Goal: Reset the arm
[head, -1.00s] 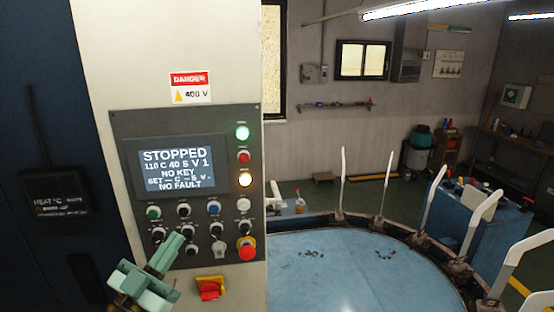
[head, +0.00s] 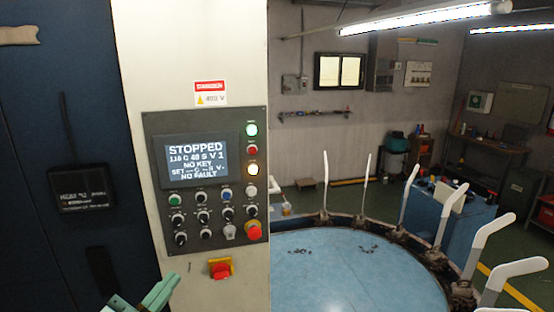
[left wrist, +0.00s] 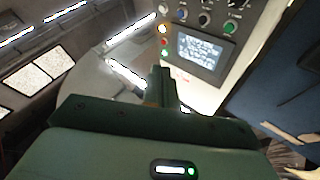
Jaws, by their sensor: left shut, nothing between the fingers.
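My left gripper (head: 162,290) is at the bottom edge of the head view, mostly cut off, below the control panel (head: 205,180). Its pale green fingers are together with nothing between them. In the left wrist view my left gripper (left wrist: 165,85) shows as dark fingers pointing away, with the panel's screen (left wrist: 206,50) beyond to the right. The screen reads STOPPED, NO KEY and NO FAULT. My right gripper is in neither view.
A red emergency button (head: 254,231) and a red-and-yellow switch (head: 220,268) sit on the machine front. A round blue table (head: 350,270) ringed by upright white forms (head: 457,215) stands to the right. A blue cabinet (head: 470,230) is behind it.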

